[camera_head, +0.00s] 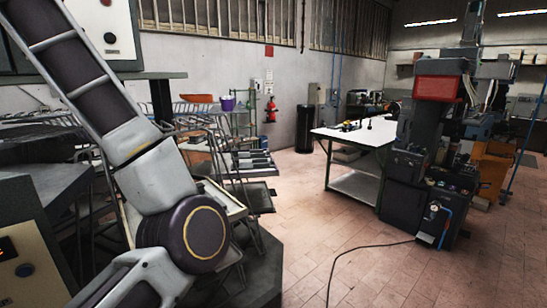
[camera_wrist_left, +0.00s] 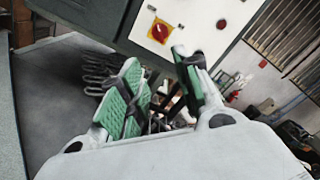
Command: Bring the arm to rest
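My left arm (camera_head: 150,170) fills the left side of the head view, rising to the upper left; its gripper is outside that view. In the left wrist view my left gripper (camera_wrist_left: 158,85) shows two green-padded fingers spread apart. I see nothing held between them. A machine's white panel (camera_wrist_left: 168,20) with a red knob and a red button lies beyond the fingers. My right arm and right gripper are not in view.
A dark machine with a beige control box (camera_head: 25,265) stands close at the left. Wire racks with shelves (camera_head: 250,160) stand behind my arm. A white-topped table (camera_head: 355,133) and a machine with a red box (camera_head: 440,88) stand farther right. The tiled floor (camera_head: 330,235) is mostly open, with a cable on it.

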